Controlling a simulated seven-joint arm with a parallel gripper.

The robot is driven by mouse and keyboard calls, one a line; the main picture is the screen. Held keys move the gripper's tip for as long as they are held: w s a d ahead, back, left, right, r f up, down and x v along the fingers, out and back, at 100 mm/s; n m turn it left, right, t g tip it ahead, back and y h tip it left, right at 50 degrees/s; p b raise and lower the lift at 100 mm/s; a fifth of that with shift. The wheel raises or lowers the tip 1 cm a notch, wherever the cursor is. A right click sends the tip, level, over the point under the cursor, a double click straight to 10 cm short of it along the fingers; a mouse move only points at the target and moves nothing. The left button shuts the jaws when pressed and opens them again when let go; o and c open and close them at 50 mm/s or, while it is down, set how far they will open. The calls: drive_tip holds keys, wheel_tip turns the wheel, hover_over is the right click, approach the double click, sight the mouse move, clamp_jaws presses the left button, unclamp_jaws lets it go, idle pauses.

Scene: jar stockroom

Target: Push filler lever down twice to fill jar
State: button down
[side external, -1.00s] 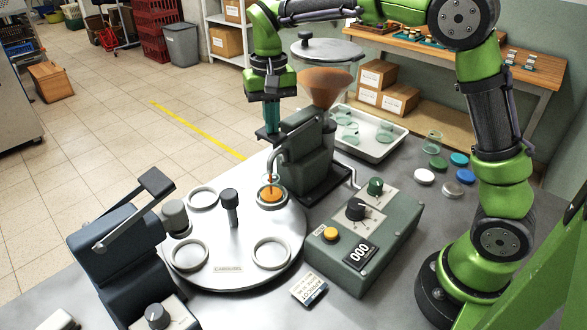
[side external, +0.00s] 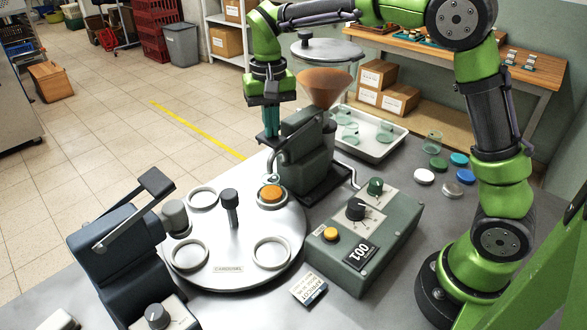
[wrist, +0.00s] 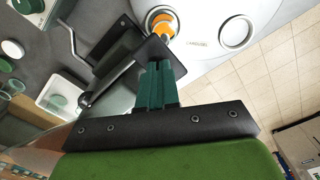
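The grey filler (side external: 306,160) stands behind the carousel (side external: 215,275) with an orange-brown hopper (side external: 325,84) on top. My gripper (side external: 270,136) is over the lever end, fingers pointing down. In the wrist view its teal fingers (wrist: 157,85) look shut together and empty, with the lever's dark plate (wrist: 140,62) just beyond their tips. I cannot tell whether they touch it. The jar (side external: 271,194) sits in the carousel ring under the spout, with orange filling (wrist: 161,25) in it. The counter (side external: 361,256) on the control box (side external: 385,236) reads 001.
A dark blue machine with a lever arm (side external: 110,250) stands at front left. A tray of jars (side external: 372,142) is behind the filler, with loose lids (side external: 451,190) to the right. A crank (side external: 350,172) projects from the filler. A label card (side external: 309,289) lies in front.

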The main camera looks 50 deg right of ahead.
drive_tip(key=shift+r, duration=2.85)
drive_tip(key=shift+f, duration=0.15)
drive_tip(key=shift+a+f, duration=0.1)
drive_tip(key=shift+f, duration=2)
drive_tip(key=shift+a+f, duration=0.2)
drive_tip(key=shift+f, duration=0.8)
drive_tip(key=shift+r, duration=3.25)
drive_tip(key=shift+r, duration=0.1)
drive_tip(key=shift+r, duration=2.35)
